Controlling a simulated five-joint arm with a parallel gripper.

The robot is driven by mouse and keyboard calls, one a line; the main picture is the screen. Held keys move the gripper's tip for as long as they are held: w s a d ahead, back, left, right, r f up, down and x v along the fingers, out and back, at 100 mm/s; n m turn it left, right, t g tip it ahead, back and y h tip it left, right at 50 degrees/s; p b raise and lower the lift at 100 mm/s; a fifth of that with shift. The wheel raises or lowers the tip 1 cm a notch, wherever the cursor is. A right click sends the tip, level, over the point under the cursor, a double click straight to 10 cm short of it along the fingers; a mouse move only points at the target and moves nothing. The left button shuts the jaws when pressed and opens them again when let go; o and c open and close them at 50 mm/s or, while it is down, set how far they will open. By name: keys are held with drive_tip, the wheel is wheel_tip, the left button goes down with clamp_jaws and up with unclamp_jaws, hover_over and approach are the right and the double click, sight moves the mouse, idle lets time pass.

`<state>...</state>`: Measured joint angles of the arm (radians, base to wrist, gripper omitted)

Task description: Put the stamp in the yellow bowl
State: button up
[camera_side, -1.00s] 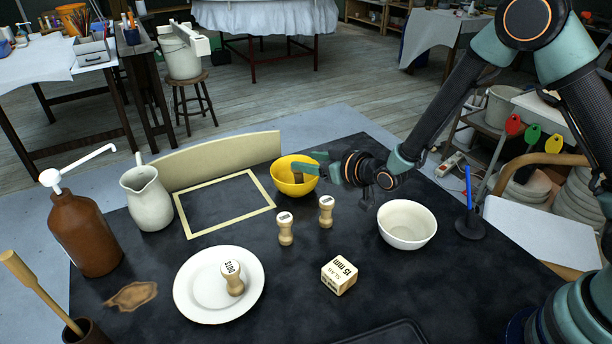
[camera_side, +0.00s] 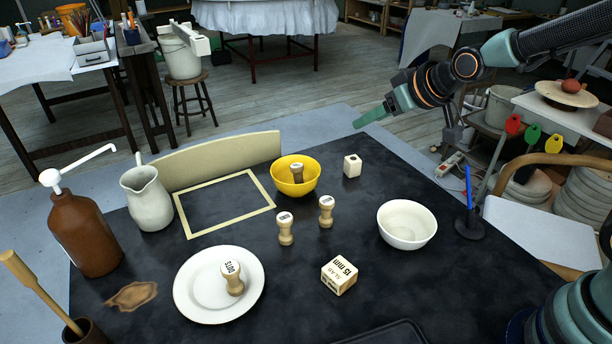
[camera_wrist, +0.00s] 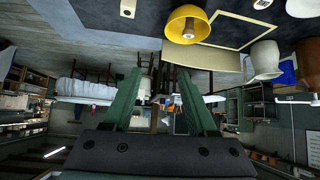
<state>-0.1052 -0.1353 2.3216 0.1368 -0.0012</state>
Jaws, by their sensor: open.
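The yellow bowl (camera_side: 283,186) stands at the back of the dark mat, and its upper part shows in the wrist view (camera_wrist: 180,18). A wooden stamp (camera_side: 297,172) stands inside the bowl, its lower end hidden by the rim. Two more wooden stamps stand on the mat in front of the bowl, one at the left (camera_side: 286,230) and one at the right (camera_side: 326,212). Another stamp marked DOTS (camera_side: 233,280) is on the white plate (camera_side: 197,294). My gripper (camera_side: 368,118) is open and empty, up and right of the bowl, clear of everything.
A white bowl (camera_side: 406,232) stands at the right. A small pale block (camera_side: 352,167) is right of the yellow bowl, and a block marked 15 mm (camera_side: 340,275) is in front. A pitcher (camera_side: 148,200) and brown bottle (camera_side: 85,235) stand at the left.

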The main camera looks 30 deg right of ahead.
drive_tip(key=s+d+r+g, duration=0.1)
drive_tip(key=s+d+g, duration=0.1)
drive_tip(key=s, duration=0.6)
drive_tip(key=s+d+r+m+g+h, duration=0.1)
drive_tip(key=s+d, duration=0.1)
drive_tip(key=s, duration=0.6)
drive_tip(key=shift+d+r+g, duration=0.35)
drive_tip(key=shift+r+g, duration=0.05)
